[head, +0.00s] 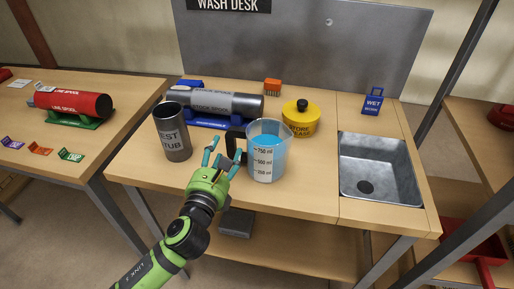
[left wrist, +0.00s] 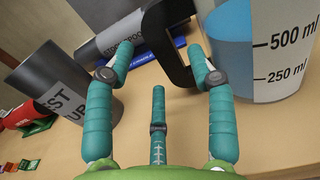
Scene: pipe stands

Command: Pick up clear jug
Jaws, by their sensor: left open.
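The clear jug (head: 267,152) stands upright on the wash desk, holding blue liquid and marked with a millilitre scale. Its black handle (head: 234,143) points left, toward my left gripper (head: 221,157). In the left wrist view the jug (left wrist: 270,45) is at the upper right, cut off by the frame edge. The handle (left wrist: 174,45) shows ahead of the fingers there. My left gripper (left wrist: 160,75) has its teal fingers spread and nothing between them, just short of the handle. My right gripper is in neither view.
The grey test tub (head: 173,132) stands left of the gripper. Behind are a grey stock spool (head: 228,103) on a blue cradle and a yellow lidded pot (head: 301,117). A metal sink (head: 380,168) is at right. The desk's front strip (head: 300,199) is clear.

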